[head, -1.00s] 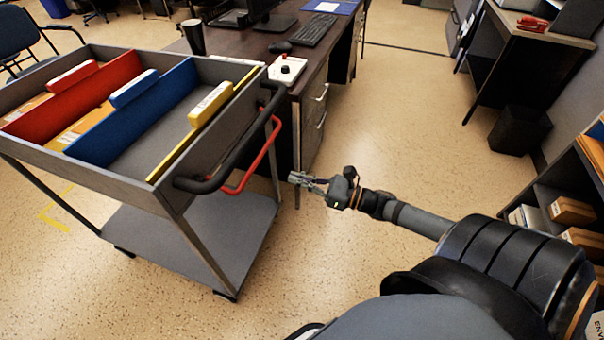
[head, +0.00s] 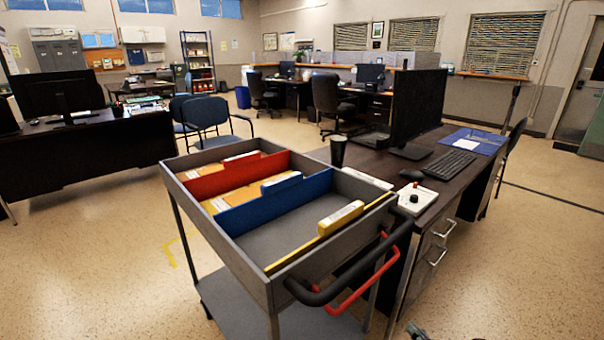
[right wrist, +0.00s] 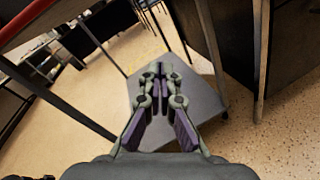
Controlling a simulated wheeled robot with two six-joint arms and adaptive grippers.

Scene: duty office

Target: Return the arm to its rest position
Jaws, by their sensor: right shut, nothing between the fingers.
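My right gripper (right wrist: 160,75) is shut and empty in the right wrist view, its fingertips together above the cart's grey lower shelf. In the head view only a small dark tip of my right gripper (head: 418,332) shows at the bottom edge, just right of the cart. My left gripper is in neither view. The grey cart (head: 225,238) has a top tray with red (head: 215,181), blue (head: 270,203) and yellow (head: 335,222) dividers. Brown envelopes lie in the compartments beside the red and blue dividers.
The cart's black handle (head: 345,283) and a red bar (head: 365,287) stick out near my right gripper. A dark desk (head: 425,190) with monitor, keyboard, black cup and white button box stands close behind the cart. Open floor (head: 510,270) lies to the right.

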